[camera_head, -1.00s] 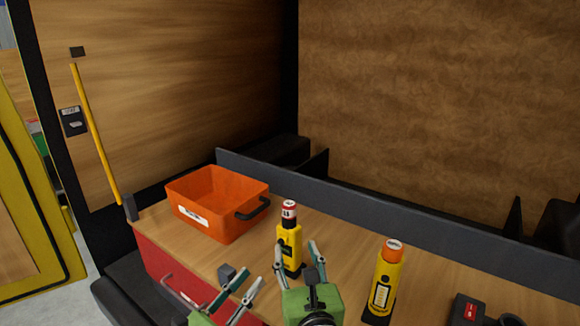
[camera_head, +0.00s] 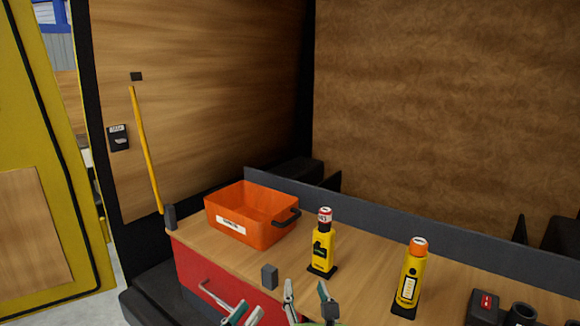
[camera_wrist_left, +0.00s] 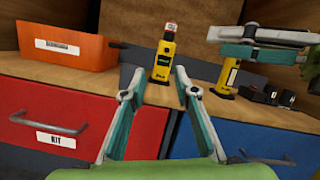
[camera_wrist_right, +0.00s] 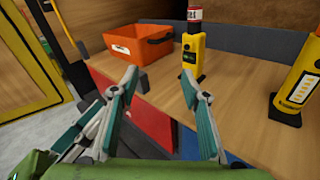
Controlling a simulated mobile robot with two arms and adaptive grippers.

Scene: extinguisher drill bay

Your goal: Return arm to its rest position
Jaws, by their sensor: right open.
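My left gripper (camera_head: 245,313) is low in the head view, in front of the bench, with its fingers apart. In the left wrist view its fingers (camera_wrist_left: 159,75) are open with nothing between them. My right gripper (camera_head: 306,287) is open and empty at the bench's front edge, nearer the camera than the yellow device with the red-and-white cap (camera_head: 322,245). In the right wrist view its fingers (camera_wrist_right: 164,85) are spread, and that device stands upright beyond them. A yellow device with an orange cap (camera_head: 410,275) stands upright to the right, apart from both grippers.
An orange bin (camera_head: 265,233) with a dark handle sits on the left of the wooden bench top (camera_head: 210,248). A dark low wall (camera_head: 400,217) runs behind. Dark items (camera_head: 487,307) lie at the right. Red and blue drawers (camera_wrist_left: 240,118) with handles face the front.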

